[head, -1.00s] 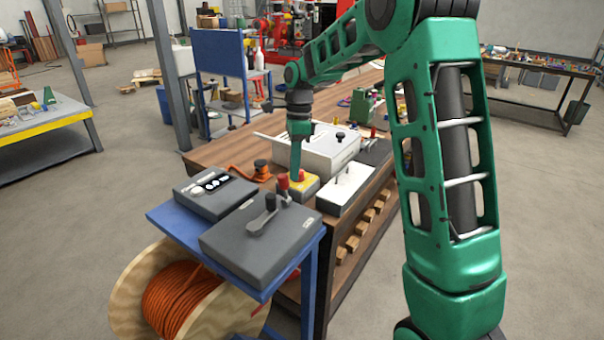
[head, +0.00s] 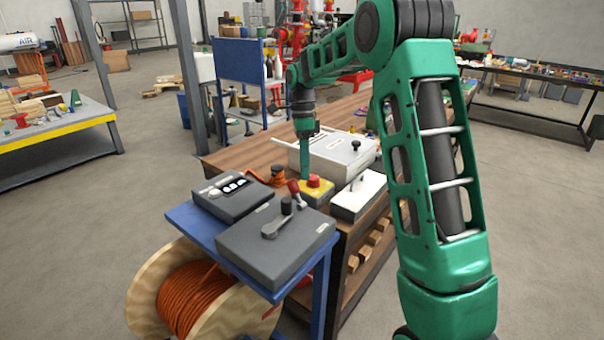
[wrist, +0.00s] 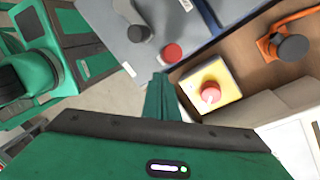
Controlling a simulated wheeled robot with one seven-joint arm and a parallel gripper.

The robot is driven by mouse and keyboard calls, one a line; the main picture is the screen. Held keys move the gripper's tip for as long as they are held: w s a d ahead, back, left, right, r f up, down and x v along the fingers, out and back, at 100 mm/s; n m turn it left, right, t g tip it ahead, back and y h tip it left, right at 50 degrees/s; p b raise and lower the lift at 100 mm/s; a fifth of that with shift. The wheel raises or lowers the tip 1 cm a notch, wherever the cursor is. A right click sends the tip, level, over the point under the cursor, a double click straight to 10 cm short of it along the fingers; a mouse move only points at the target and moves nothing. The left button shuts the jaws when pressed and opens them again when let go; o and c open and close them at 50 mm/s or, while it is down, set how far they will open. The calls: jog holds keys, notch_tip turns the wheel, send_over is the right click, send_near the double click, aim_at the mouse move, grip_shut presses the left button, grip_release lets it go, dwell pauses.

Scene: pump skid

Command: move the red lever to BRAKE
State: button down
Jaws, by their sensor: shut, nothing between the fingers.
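The red lever (head: 294,188) has a red grip and rises at the back right of a dark grey box (head: 275,250) on a blue stand. In the wrist view its red end (wrist: 172,53) shows from above, just beyond my fingertips. My gripper (head: 305,176) points down, shut and empty, behind and slightly right of the lever in the head view. The fingertips also show in the wrist view (wrist: 160,80), with a small apparent gap to the red end. I cannot tell its exact size. I cannot read a BRAKE marking.
A black-knobbed lever (head: 286,206) stands on the same box. A yellow box with a red button (head: 314,181) is close to my gripper on the wooden bench. A second grey box (head: 233,194), a white box (head: 358,196) and an orange cable reel (head: 200,300) are nearby.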

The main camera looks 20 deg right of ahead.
dwell(0.3)
jog(key=d+v, duration=0.2)
jog(key=v, duration=0.9)
jog(key=shift+w+d, duration=0.2)
jog(key=shift+d, duration=0.15)
jog(key=s+d+n+t, duration=0.15)
jog(key=s+n, duration=0.25)
jog(key=s, duration=0.7)
jog(key=s+d+n, duration=0.3)
jog(key=s+n, duration=0.1)
jog(key=s, duration=0.7)
jog(key=s+f+n, duration=0.3)
jog(key=s+f, duration=0.2)
jog(key=s, duration=0.5)
jog(key=s+a+f+n+t, duration=0.1)
jog(key=s+f+n, duration=0.3)
jog(key=s, duration=0.6)
notch_tip(320, 180, down, 2)
jog(key=shift+n+h, duration=0.3)
